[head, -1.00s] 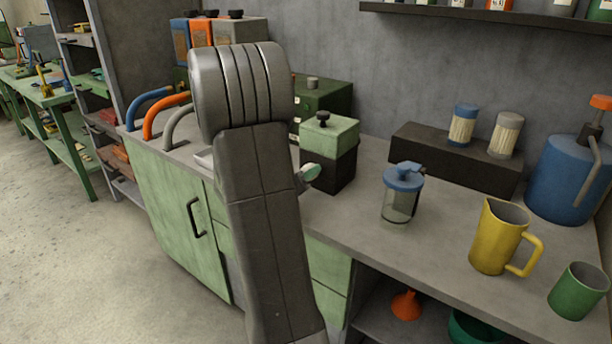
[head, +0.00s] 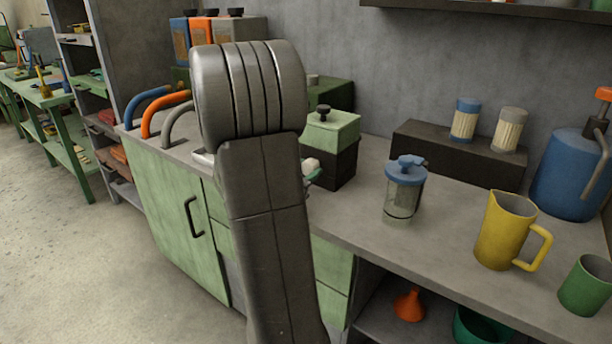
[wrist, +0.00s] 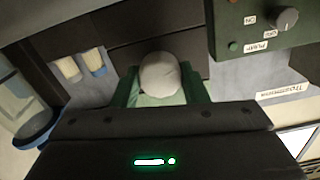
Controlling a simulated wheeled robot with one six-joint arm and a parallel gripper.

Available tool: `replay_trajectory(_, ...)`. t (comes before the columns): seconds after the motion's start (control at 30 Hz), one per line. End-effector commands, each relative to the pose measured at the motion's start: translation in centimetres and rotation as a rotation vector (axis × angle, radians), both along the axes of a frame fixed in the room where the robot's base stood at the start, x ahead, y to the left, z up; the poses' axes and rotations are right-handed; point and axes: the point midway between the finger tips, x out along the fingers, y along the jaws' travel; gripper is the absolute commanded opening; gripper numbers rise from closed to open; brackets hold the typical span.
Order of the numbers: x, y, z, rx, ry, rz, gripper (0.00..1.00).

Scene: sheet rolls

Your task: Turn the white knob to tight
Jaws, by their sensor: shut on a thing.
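The white knob (wrist: 161,74) is a pale rounded cap between my gripper's two green fingers in the wrist view. My gripper (wrist: 160,92) is shut on it, with one finger on each side. A pale green surface shows just below the knob between the fingers. In the head view my gripper (head: 313,178) is mostly hidden behind my own grey arm. Only a bit of green finger and a small white part (head: 311,165) show there. No tight mark on the knob can be read, so its turn angle cannot be told.
A dark box with a light green lid (head: 332,132) stands behind my gripper. A blue-lidded jar (head: 404,190), a yellow jug (head: 504,232) and a green cup (head: 586,286) stand to the right. A green panel with a grey dial (wrist: 286,18) shows in the wrist view.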

Motion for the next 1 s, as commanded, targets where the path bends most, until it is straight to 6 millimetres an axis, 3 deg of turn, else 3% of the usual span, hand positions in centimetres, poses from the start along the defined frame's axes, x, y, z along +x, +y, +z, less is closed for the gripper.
replay_trajectory(1.0, 0.0, -0.03, -0.41, 0.781, -0.569, 0.0, 0.17)
